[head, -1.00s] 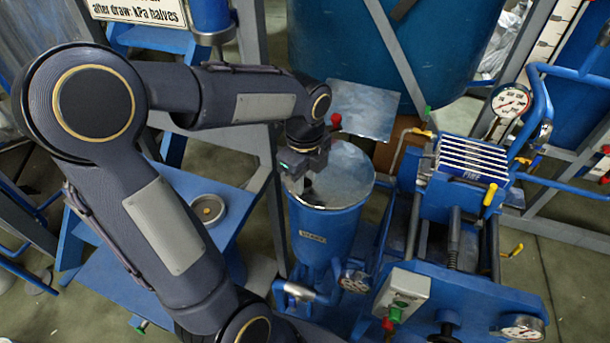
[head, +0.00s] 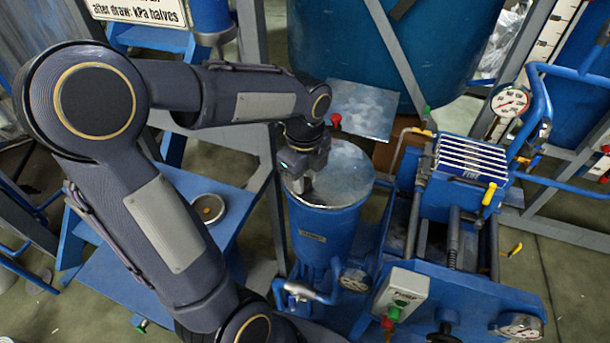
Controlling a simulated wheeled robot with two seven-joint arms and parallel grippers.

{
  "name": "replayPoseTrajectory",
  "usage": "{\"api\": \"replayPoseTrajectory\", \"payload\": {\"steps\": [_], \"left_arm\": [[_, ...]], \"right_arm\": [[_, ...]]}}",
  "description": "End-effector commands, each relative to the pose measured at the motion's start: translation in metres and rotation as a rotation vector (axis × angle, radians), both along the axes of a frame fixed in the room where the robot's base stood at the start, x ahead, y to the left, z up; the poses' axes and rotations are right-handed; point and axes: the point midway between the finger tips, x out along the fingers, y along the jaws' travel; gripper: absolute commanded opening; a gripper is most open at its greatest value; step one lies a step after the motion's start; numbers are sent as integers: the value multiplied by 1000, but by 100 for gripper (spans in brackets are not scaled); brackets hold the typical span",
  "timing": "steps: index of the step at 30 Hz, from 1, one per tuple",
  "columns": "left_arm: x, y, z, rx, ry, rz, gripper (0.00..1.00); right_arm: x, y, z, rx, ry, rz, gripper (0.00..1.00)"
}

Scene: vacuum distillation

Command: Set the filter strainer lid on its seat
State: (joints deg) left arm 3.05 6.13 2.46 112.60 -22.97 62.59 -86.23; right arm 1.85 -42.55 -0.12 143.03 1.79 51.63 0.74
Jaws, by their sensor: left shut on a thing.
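The filter strainer is a blue cylindrical body (head: 325,232) standing near the middle of the head view. The round grey metal lid (head: 346,170) lies over its top opening and looks about level. My left gripper (head: 304,187) points down at the left part of the lid and is shut on it, probably by a handle that the gripper hides. I cannot tell whether the lid touches the rim all round. My right gripper is not in view.
A flat grey plate (head: 365,110) lies behind the strainer. To the right stands a blue filter press (head: 468,180) with a control box (head: 402,293) and a gauge (head: 521,325). A blue table (head: 180,225) with a round dish (head: 208,208) is at the left.

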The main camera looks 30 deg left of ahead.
Motion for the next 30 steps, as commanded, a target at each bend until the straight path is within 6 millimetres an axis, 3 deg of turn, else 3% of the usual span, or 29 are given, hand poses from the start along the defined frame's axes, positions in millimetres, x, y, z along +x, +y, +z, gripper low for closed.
{"api": "replayPoseTrajectory", "payload": {"steps": [30], "left_arm": [[1, 0, -7, 0, -3, 0, 0]], "right_arm": [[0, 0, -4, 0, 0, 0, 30]]}}
